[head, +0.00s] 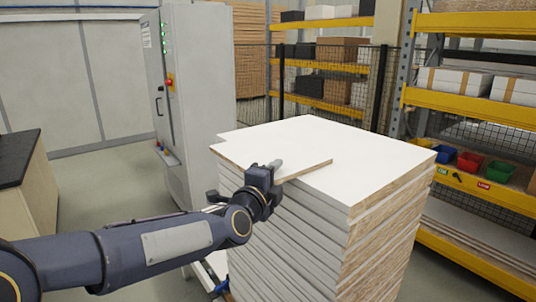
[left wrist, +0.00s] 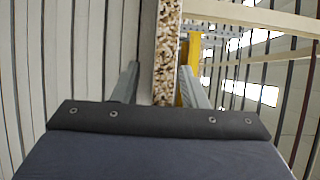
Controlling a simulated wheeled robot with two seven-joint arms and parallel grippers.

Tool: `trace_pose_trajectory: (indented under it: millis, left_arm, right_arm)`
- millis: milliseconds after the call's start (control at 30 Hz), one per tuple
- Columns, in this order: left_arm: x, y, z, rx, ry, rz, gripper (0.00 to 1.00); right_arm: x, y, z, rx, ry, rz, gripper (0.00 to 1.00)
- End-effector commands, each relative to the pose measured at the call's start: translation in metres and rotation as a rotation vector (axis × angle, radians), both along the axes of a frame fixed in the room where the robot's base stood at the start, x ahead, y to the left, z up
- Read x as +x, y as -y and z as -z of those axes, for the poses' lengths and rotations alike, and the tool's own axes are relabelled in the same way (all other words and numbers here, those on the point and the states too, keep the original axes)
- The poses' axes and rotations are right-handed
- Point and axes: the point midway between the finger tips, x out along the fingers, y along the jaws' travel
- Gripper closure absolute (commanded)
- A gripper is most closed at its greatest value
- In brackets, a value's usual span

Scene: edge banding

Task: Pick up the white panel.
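The white panel (head: 255,147) lies on top of the stack of white boards and juts out past its left side. Its brown chipboard edge faces me. My left gripper (head: 265,172) is at its near edge, by the corner. In the left wrist view, the chipboard edge of the panel (left wrist: 166,60) runs between the two fingers of my left gripper (left wrist: 160,85). The fingers are spread on both sides of it, with a visible gap on the left one; on the right I cannot tell whether it touches. My right gripper is not in view.
The stack of boards (head: 380,215) stands in front of me. A grey cabinet (head: 200,90) stands behind it on the left, and yellow shelves (head: 470,105) with boxes and bins stand on the right. A dark-topped bench (head: 20,155) is at the far left.

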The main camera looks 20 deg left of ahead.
Motion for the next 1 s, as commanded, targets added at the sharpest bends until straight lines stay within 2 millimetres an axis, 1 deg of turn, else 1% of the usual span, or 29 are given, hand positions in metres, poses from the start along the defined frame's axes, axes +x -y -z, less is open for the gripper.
trace_pose_trajectory:
  millis: [67,233,267,500,567,1000]
  left_arm:
    - [0.0033,0.0007,0.0001,0.0,0.0,0.001,0.61]
    - [0.0032,0.0007,0.0,-0.001,0.0,0.001,0.61]
    - [0.0032,0.0007,0.0,-0.001,0.0,0.001,0.62]
    - [0.003,0.0006,0.0001,-0.001,0.0,0.0,0.94]
    - [0.003,0.0006,0.0001,-0.001,0.0,0.0,1.0]
    - [0.0029,0.0004,-0.0031,0.0,0.007,-0.001,1.0]
  right_arm:
    - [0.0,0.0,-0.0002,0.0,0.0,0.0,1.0]
    - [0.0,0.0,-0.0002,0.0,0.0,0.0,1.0]
    - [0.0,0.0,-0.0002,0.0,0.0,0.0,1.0]
    - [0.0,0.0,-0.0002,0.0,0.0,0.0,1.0]
    - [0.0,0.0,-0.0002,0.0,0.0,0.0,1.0]
    - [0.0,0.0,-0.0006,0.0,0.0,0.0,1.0]
